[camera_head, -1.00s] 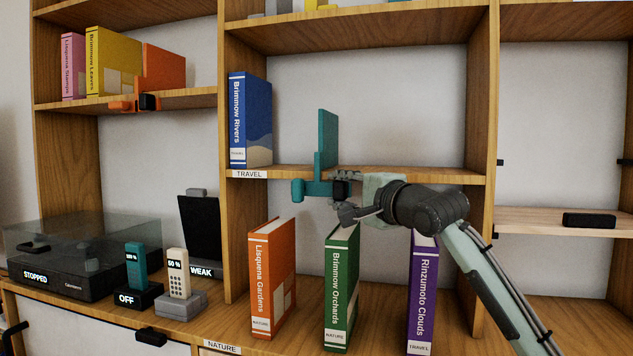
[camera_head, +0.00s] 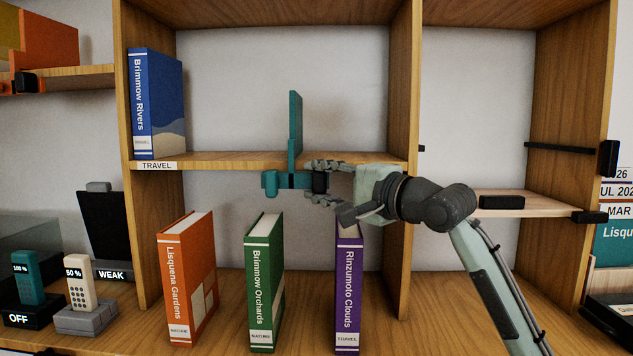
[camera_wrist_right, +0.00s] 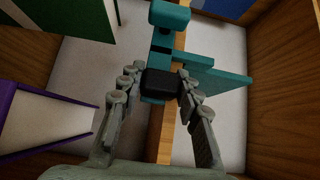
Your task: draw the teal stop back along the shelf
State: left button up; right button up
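The teal stop (camera_head: 295,125) stands on the middle shelf board (camera_head: 225,159), its tall plate upright. Its lower bracket sits at the board's front edge, with a black knob (camera_head: 320,182) on its right side. The blue book Brimmow Rivers (camera_head: 157,100) stands at the shelf's left end, with a wide gap between it and the stop. My right gripper (camera_head: 322,184) is shut on the stop's knob from the right. In the right wrist view, the fingers (camera_wrist_right: 160,82) lie on both sides of the knob, with the teal plate (camera_wrist_right: 222,85) beyond. My left gripper is not in view.
Below stand the orange (camera_head: 187,275), green (camera_head: 265,285) and purple (camera_head: 349,290) books. The wooden upright (camera_head: 402,270) bounds the bay on the right, behind my right arm. A lower board (camera_head: 505,201) with black fittings lies beyond it. The shelf is bare between blue book and stop.

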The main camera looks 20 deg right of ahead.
jog(key=o, duration=0.5)
jog(key=shift+c, duration=0.2)
jog(key=shift+s, duration=0.1)
jog(key=v, duration=1.1)
jog(key=shift+s+d, duration=0.2)
jog(key=shift+s, duration=0.15)
